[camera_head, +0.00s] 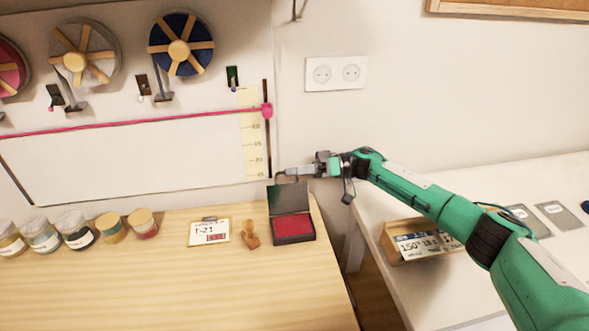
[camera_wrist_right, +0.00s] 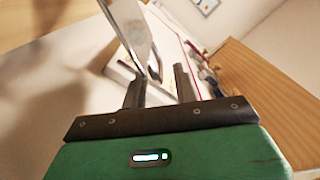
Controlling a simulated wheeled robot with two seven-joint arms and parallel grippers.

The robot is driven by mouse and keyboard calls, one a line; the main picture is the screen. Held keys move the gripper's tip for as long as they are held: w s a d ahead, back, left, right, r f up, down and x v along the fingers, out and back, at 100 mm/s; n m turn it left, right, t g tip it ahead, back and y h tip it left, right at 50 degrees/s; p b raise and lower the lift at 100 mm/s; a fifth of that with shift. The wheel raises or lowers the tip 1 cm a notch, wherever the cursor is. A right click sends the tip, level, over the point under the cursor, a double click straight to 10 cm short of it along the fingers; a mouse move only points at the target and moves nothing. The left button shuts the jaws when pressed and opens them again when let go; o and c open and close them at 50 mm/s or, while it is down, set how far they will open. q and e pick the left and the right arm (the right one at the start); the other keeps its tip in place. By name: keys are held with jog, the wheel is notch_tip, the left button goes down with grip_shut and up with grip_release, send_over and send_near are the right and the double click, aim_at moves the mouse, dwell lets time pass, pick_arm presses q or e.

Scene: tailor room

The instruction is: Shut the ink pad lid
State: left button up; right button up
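The ink pad (camera_head: 294,228) sits on the wooden table near its right edge, with a red pad in a dark case. Its dark lid (camera_head: 288,199) stands raised at the back of the case. My right gripper (camera_head: 281,175) is just behind and above the lid's top edge, reaching in from the right. Whether it touches the lid is unclear. In the right wrist view my right gripper (camera_wrist_right: 159,82) shows its two dark fingers apart, with a blurred grey piece beyond them that I cannot identify. My left gripper is not in view.
A small wooden stamp (camera_head: 250,235) and a "T-21" card (camera_head: 209,232) lie left of the pad. Several jars (camera_head: 76,231) stand further left. A wooden box (camera_head: 421,240) sits on the white table at right. The wooden table's front is clear.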

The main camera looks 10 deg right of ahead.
jog(key=shift+a, duration=0.15)
jog(key=shift+c, duration=0.2)
grip_shut()
